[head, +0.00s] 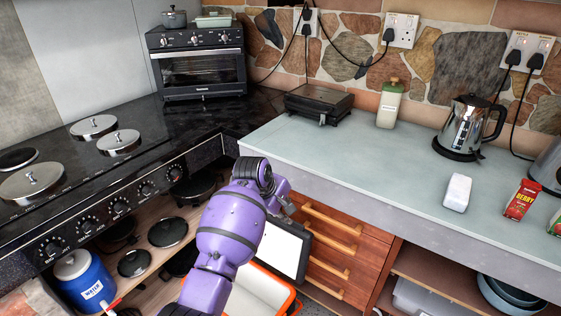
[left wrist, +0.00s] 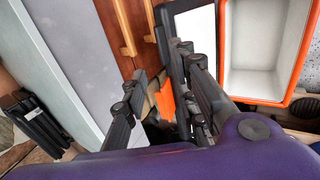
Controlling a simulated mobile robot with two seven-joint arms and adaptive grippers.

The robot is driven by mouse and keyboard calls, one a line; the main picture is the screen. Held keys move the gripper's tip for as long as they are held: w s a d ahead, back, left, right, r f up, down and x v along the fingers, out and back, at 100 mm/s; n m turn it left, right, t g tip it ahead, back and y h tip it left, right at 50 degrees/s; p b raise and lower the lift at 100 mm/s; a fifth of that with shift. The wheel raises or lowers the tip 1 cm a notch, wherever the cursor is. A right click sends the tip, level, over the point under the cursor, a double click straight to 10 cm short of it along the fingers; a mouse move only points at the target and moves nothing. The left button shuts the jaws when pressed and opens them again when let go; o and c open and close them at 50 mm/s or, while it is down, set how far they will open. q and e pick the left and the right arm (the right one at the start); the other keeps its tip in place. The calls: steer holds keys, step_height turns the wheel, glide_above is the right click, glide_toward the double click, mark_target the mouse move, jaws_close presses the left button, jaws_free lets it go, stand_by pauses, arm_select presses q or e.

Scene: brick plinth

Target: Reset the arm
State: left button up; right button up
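My left arm, purple with dark bands, rises from the bottom of the head view and bends in front of the counter. Its gripper (head: 284,204) is mostly hidden behind the arm there, in front of the wooden drawers. In the left wrist view, the two dark fingers of the left gripper (left wrist: 165,72) stand apart, with no held object visible between them. An orange piece and a tan piece show behind and between the fingers, partly covered. My right gripper is not in view.
The pale counter (head: 330,160) carries a black grill (head: 318,103), bottle (head: 389,103), kettle (head: 467,127), white block (head: 457,192) and red carton (head: 522,199). The stove (head: 90,190) is left. Below stand drawers (head: 345,245), a dark-framed white panel (head: 281,250) and an orange-rimmed box (left wrist: 262,45).

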arm_select(q)
steer(key=w+a+r+m+t, duration=0.1)
steer(key=w+r+m+t, duration=0.3)
steer(key=r+m+t, duration=0.15)
steer(key=s+a+f+m+t+p, duration=0.2)
steer(key=s+a+f+m, duration=0.3)
steer(key=s+a+f, duration=0.45)
steer(key=s+a+f+g+y+p, duration=0.1)
steer(key=s+a+f, duration=0.2)
steer(key=s, duration=1.2)
steer(key=s+a+f+g+y+p, duration=0.1)
steer(key=s+a+f, duration=0.3)
steer(key=s, duration=1.1)
steer(key=s+a+f+g+y+p, duration=0.1)
steer(key=s+a+f, duration=0.2)
steer(key=s, duration=1.2)
step_height(320, 180, down, 2)
steer(key=shift+s+a+f+m+g, duration=0.2)
steer(key=shift+s+a+m+g, duration=0.05)
steer(key=shift+a+m+g, duration=0.1)
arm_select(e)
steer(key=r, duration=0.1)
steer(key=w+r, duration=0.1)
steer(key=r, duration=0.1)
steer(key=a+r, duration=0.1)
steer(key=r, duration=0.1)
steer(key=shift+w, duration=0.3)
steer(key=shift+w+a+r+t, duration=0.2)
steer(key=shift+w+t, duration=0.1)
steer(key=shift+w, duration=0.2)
